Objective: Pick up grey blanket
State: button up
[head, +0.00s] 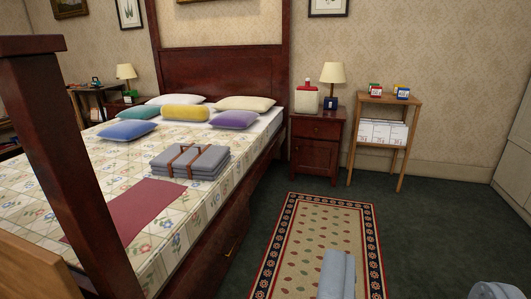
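The grey blanket (207,160) lies folded in a flat stack on the bed, right of its middle and near its right edge. Two brown straps (178,161) run over it. My gripper's fingers do not show in the head view. Blue-grey rounded parts at the bottom edge look like parts of my own arm. Nothing of mine is near the blanket.
The bed (190,228) has a tall dark post (62,150) at the near left. A maroon runner (135,207) and several pillows lie on it. A nightstand (317,143) and wooden shelf (384,139) stand behind. A patterned rug (312,232) lies on clear floor right of the bed.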

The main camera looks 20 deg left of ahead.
aim_at(192, 160)
jog(key=i+l, duration=0.15)
jog(key=i, duration=0.35)
jog(key=i+l+u, duration=0.1)
jog(key=i, duration=0.4)
jog(key=i+l, duration=0.2)
jog(key=i, duration=0.35)
jog(key=i+j+u, duration=0.1)
jog(key=i+u, duration=0.6)
jog(key=i+l+u, duration=0.1)
jog(key=i+u, duration=0.3)
jog(key=i+j+u, duration=0.2)
jog(key=i+u, duration=0.2)
jog(key=i, duration=0.15)
